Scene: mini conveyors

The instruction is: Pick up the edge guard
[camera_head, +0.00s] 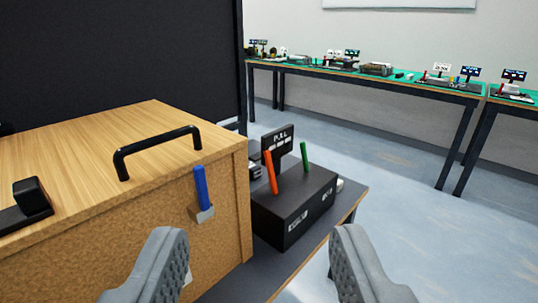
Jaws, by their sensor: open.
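I cannot make out a thing that is clearly the edge guard in this view. My gripper (258,262) is open, with its two grey ribbed fingers wide apart at the bottom of the picture. Nothing is between the fingers; behind the gap lie the lower front corner of a wooden box and a dark table top. The left finger overlaps the box front in the picture, and a small pale piece shows beside it, partly hidden.
The wooden box (95,240) has a black handle (158,149) on top and a blue lever (201,188) on its front. A black block (292,212) beside it bears red and green levers and a "PULL" sign (277,140). Far tables (375,80) hold small items. Floor at right is clear.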

